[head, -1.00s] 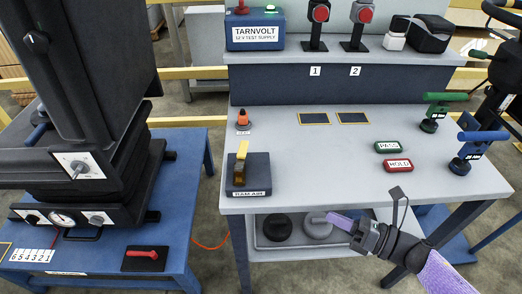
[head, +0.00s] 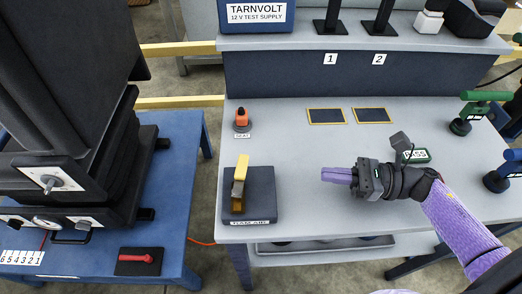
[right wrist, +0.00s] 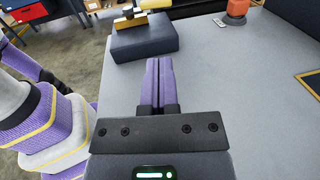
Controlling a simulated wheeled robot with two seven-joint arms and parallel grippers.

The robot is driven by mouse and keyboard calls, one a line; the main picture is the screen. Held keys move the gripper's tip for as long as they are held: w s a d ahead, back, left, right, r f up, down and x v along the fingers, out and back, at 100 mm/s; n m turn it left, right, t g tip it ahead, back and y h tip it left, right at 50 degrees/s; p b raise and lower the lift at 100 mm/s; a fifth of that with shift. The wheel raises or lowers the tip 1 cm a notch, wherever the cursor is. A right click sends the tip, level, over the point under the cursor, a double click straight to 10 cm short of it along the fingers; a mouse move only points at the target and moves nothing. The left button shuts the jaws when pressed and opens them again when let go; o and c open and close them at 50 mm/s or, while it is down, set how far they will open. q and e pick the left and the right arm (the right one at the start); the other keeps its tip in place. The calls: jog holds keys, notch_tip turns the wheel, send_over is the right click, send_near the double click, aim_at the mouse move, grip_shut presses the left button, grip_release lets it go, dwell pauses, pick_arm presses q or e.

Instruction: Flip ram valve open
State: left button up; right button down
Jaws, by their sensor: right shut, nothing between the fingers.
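The ram valve is a dark block (head: 262,208) with a label on its front edge, at the left front corner of the grey bench. Its yellow lever (head: 241,172) stands upright on a brass-coloured body (head: 237,200). In the right wrist view the block (right wrist: 143,40) is beyond my fingertips, with part of the yellow lever (right wrist: 131,20) at the top. My right gripper (head: 324,174) is shut and empty, pointing left over the bench, to the right of the valve and apart from it. The gripper also shows in the right wrist view (right wrist: 158,62). My left gripper is out of view.
An orange-topped part (head: 241,118) marked SEAT stands behind the valve. Two dark pads (head: 327,116) lie further right. A red handle (head: 136,259) lies on the blue table at left. The bench between gripper and valve is clear.

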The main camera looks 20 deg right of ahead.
send_near(261, 176)
jog(key=a+r, duration=0.2)
jog(key=r, duration=0.1)
jog(key=shift+w, duration=0.4)
jog(key=x, duration=0.7)
jog(key=shift+w+f, duration=0.1)
jog(key=shift+w+a, duration=0.15)
jog(key=shift+a, duration=0.2)
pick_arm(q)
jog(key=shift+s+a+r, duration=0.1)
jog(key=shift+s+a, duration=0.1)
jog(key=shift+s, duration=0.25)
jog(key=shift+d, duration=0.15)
